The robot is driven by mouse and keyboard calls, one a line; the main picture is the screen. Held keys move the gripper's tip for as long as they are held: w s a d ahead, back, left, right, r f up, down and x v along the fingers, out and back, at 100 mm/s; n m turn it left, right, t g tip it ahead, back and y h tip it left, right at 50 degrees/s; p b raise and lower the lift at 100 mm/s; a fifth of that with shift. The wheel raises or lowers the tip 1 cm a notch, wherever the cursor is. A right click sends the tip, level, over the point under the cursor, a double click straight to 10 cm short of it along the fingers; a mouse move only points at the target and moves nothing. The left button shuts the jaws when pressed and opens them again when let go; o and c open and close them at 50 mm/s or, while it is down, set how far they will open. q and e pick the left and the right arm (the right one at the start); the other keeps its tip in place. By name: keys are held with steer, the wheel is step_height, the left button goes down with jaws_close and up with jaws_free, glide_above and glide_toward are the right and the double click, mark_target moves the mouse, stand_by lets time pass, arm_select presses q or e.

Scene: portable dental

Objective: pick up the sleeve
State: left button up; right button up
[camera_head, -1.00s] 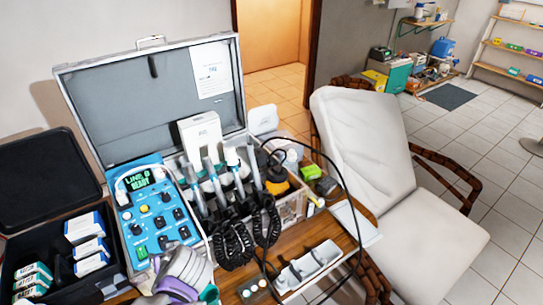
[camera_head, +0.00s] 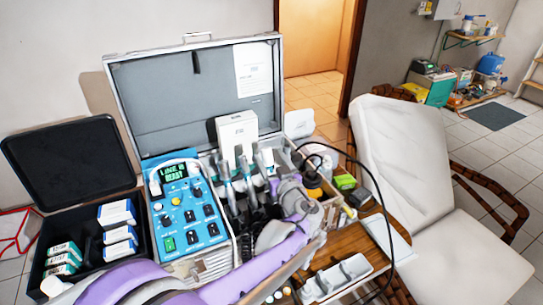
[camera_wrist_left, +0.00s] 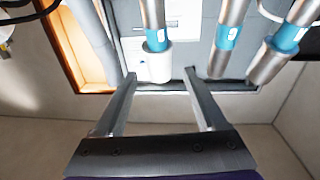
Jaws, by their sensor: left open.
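A white sleeve-like cap (camera_wrist_left: 155,63) sits on the end of a metal handpiece (camera_wrist_left: 153,20) with a blue band, in the left wrist view. I cannot be sure that it is the sleeve. My left gripper (camera_wrist_left: 160,74) is open, with its two fingers apart; the cap appears between and just beyond the tips. I see no contact. In the head view, the purple left arm (camera_head: 255,270) crosses the front of the case to the handpiece rack, with the gripper end (camera_head: 288,192) at the rack's right side, hiding part of it. My right gripper is not in view.
More blue-banded handpieces (camera_wrist_left: 230,30) stand close by. The blue control unit (camera_head: 183,215) is left of the rack, and the open case lid (camera_head: 190,90) stands behind. A black cable (camera_head: 368,180) loops at the right. A white tray (camera_head: 338,277) lies in front.

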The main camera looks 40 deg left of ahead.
arm_select(q)
steer(key=x, duration=0.7)
steer(key=shift+f, duration=0.15)
jaws_close()
